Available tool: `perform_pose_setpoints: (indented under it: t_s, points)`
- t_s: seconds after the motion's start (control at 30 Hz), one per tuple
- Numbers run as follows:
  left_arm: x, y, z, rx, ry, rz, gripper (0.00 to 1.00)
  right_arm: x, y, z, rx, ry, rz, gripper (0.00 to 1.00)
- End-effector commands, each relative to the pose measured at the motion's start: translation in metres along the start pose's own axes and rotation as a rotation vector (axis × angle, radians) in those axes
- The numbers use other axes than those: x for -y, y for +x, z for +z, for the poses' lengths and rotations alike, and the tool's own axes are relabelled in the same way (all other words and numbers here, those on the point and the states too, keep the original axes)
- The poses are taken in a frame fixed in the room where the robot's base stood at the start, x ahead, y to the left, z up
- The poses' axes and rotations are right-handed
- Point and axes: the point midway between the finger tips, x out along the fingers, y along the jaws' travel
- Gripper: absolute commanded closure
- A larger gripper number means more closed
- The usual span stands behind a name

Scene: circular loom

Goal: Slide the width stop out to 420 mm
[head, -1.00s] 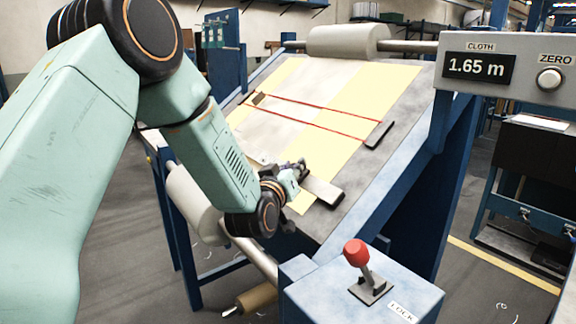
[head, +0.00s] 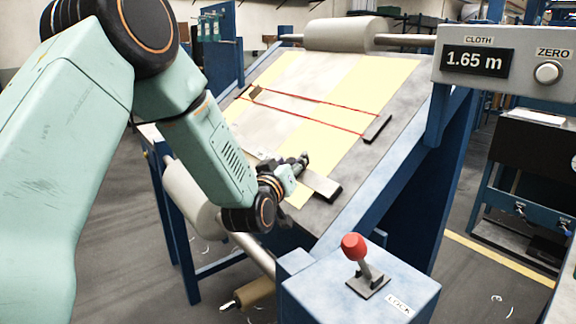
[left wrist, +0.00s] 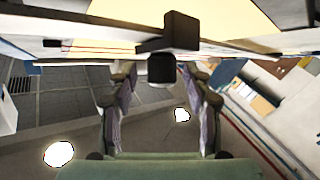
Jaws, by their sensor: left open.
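The sloping table (head: 400,95) carries pale and yellow cloth (head: 372,78). A flat grey bar with a dark end (head: 328,189) lies across its lower part; it looks like the width stop, but I see no scale to read. My left gripper (head: 302,163) is just above this bar, open and empty. In the left wrist view the left gripper (left wrist: 160,78) has its fingers apart, with a dark knob (left wrist: 161,68) between or just beyond the tips. A dark block (left wrist: 181,31) on a bar is beyond it. Whether the fingers touch anything is unclear. My right gripper is not in view.
Two red lines (head: 325,103) cross the cloth to a dark strip (head: 377,128). A red-knobbed lever (head: 354,246) stands on a blue box marked LOCK at the front. A panel (head: 500,62) reads CLOTH 1.65 m beside a ZERO button. Cloth rolls lie behind and below.

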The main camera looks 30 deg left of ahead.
Motion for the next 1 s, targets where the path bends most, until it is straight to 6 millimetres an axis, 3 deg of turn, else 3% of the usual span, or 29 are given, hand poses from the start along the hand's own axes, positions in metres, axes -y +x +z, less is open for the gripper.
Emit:
perform_pose_setpoints:
  t_s: [0.17, 0.7, 1.0]
  points:
    - [0.001, -0.015, 0.000, 0.001, -0.003, -0.001, 0.50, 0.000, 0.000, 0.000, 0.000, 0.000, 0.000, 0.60]
    - [0.002, -0.105, 0.000, 0.003, -0.004, -0.002, 0.50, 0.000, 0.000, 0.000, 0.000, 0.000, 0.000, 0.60]
    - [0.002, -0.119, 0.000, 0.000, -0.001, 0.000, 0.50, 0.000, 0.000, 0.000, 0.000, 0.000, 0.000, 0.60]
